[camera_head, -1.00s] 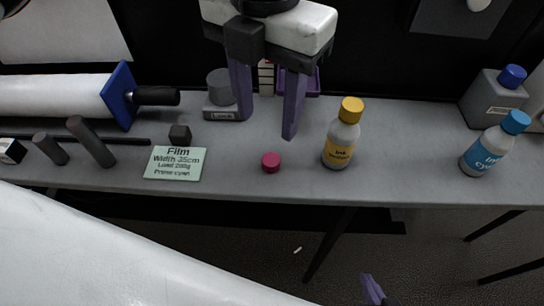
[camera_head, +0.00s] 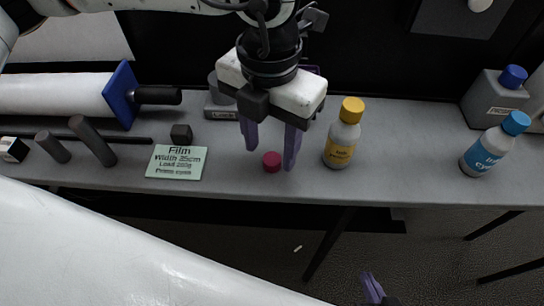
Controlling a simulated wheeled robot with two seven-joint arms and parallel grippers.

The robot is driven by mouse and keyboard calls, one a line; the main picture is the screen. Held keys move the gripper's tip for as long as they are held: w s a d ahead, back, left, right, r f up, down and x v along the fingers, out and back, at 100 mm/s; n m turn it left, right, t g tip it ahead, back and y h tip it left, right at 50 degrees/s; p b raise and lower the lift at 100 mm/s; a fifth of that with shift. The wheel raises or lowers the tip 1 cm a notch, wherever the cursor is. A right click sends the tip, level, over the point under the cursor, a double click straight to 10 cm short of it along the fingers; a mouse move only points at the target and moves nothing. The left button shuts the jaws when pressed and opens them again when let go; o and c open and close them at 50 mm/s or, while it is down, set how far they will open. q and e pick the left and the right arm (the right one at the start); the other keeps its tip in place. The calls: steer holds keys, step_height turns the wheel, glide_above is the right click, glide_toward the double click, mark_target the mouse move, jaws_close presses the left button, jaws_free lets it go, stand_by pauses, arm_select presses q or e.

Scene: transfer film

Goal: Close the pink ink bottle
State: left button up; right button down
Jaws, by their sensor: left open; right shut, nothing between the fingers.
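A small pink cap (camera_head: 271,161) lies on the grey table, left of the yellow-capped bottle. My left gripper (camera_head: 271,160) is open and points down over the cap, with one purple finger on each side of it in the picture. I cannot tell whether the fingers touch it. No pink ink bottle can be made out. My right gripper (camera_head: 372,289) shows only as purple fingertips at the bottom edge, below the table's front edge, shut and empty.
A yellow ink bottle (camera_head: 342,138) stands close to the right of my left gripper. A cyan ink bottle (camera_head: 487,146) and a grey blue-capped container (camera_head: 494,97) stand at the right.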

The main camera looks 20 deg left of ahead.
mark_target(270, 161)
arm_select(q)
steer(key=shift+f, duration=1.3)
jaws_close()
steer(key=shift+r, duration=0.15)
step_height(270, 161, up, 10)
